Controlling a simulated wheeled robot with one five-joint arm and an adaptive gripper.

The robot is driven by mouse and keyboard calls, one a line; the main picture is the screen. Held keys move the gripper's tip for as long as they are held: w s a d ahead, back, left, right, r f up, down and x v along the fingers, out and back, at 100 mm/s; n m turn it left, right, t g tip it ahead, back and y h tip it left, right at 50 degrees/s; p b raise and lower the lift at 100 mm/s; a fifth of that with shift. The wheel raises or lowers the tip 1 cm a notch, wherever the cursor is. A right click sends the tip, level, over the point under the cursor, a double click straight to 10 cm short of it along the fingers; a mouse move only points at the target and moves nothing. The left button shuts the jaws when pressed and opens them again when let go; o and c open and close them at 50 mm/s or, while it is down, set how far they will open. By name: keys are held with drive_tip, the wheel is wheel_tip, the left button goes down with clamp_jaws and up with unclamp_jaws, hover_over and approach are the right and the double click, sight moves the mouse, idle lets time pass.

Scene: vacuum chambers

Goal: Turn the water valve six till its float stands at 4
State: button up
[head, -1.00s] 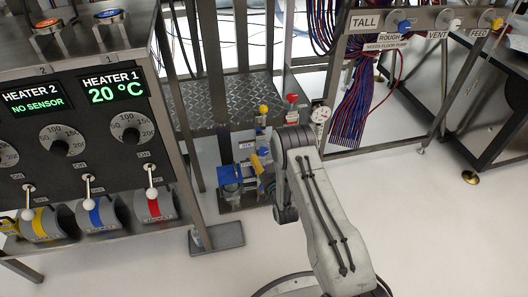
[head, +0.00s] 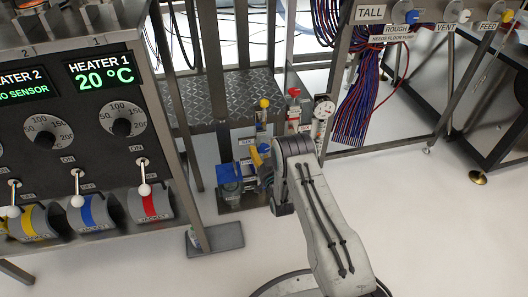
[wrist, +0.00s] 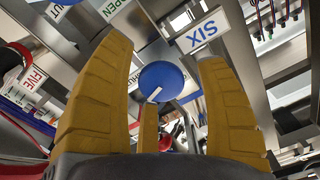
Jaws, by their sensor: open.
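In the wrist view a round blue valve knob (wrist: 162,82) with a small white mark stands just ahead of my gripper (wrist: 163,62). A tag reading SIX (wrist: 203,32) hangs upside down in the picture, right above the knob. The yellow fingers of my gripper are open, with the knob showing in the gap between them. I cannot tell whether any finger touches it. In the head view my arm hides most of my gripper and the valve. I cannot make out valve six's float or its scale in either view.
A FIVE tag (wrist: 35,78) and a dark red part stand close on the left in the wrist view, with metal posts around.

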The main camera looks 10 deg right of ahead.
drive_tip(key=shift+w, duration=0.25)
drive_tip(key=shift+o, duration=0.2)
drive_tip(key=c, duration=1.2)
